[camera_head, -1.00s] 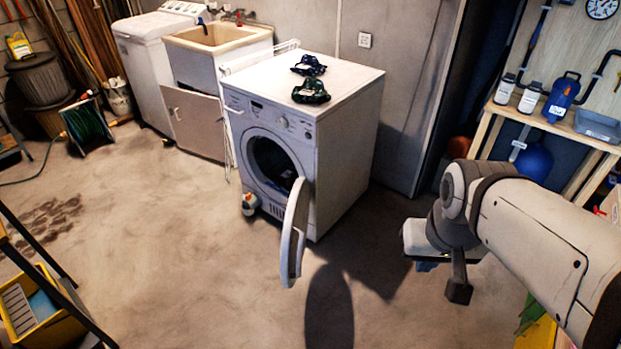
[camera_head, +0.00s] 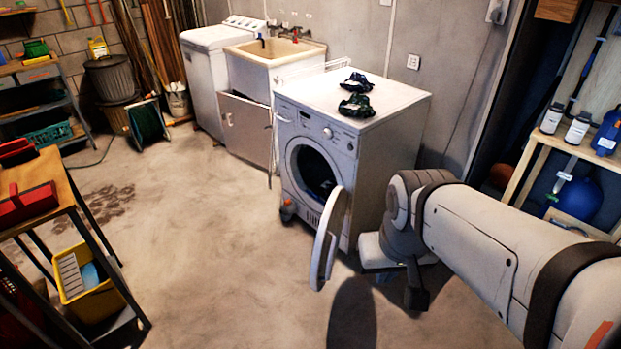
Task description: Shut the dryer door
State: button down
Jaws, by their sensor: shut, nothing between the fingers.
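The white dryer (camera_head: 390,140) stands against the back wall, with its round opening showing dark inside. The dryer door (camera_head: 328,242) is wide open, swung out toward me from the right side of the opening and seen nearly edge-on. My gripper (camera_head: 416,294) is at the end of the arm, to the right of the door in the picture, low and in front of the dryer's right side. It is shut and holds nothing. A gap of floor shows between it and the door. My arm covers part of the dryer's lower right side.
Two dark items (camera_head: 356,104) lie on the dryer top. A sink cabinet (camera_head: 245,130) and a white washer (camera_head: 205,75) stand to the left. A workbench (camera_head: 60,200) and yellow bin (camera_head: 90,295) are at left. A shelf with bottles (camera_head: 578,128) is at right. The middle floor is clear.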

aim_at(328, 235)
jog(key=i, duration=1)
jog(key=u, duration=0.1)
